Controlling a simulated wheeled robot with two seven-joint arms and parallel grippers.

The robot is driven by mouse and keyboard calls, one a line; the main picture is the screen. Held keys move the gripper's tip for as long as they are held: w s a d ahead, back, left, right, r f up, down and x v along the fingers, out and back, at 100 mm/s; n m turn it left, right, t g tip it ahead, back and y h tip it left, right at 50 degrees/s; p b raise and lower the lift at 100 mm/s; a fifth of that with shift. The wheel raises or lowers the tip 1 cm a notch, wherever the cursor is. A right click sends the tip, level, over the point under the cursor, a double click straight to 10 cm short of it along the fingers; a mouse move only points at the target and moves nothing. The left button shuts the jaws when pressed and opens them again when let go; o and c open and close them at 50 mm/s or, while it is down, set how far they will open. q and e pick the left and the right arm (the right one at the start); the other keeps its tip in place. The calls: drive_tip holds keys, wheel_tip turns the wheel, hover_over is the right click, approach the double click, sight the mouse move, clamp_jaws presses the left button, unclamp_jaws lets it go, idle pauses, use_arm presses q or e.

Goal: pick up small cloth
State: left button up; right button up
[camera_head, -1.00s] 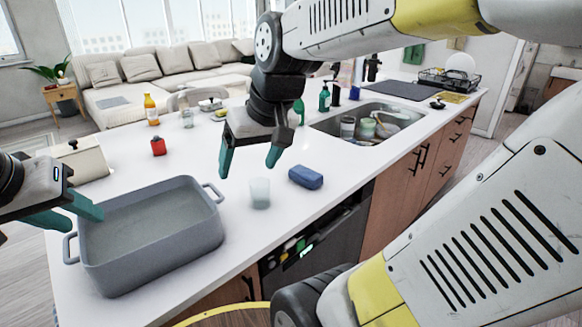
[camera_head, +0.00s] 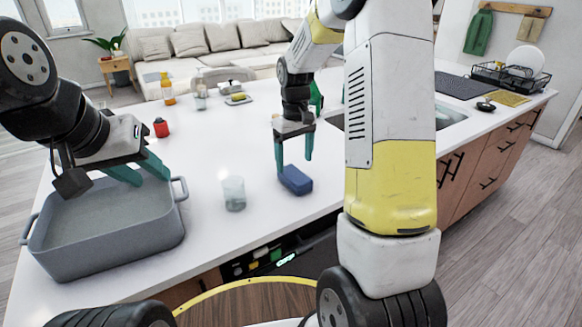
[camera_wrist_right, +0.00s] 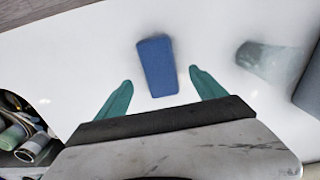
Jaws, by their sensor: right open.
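A small blue cloth (camera_head: 296,180), a folded block shape, lies on the white counter near its front edge. It also shows in the right wrist view (camera_wrist_right: 157,65), lying mostly ahead of the fingertips and between their lines. My right gripper (camera_head: 294,163) points down just above and behind the cloth in the head view, its teal fingers apart and empty. The right wrist view shows the same open fingers (camera_wrist_right: 160,80) on either side of the cloth's near end, with gaps on both sides. My left gripper (camera_head: 155,180) is open over the back of the grey tray, holding nothing.
A frosted glass (camera_head: 234,194) stands close to the left of the cloth. The grey roasting tray (camera_head: 110,255) stands further left. The counter between is clear.

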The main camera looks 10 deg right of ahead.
sight(294, 174)
wheel_tip(294, 174, down, 7)
drive_tip(key=shift+w+r, duration=0.1)
drive_tip(key=shift+r, duration=0.1)
drive_tip(key=c, duration=1.5)
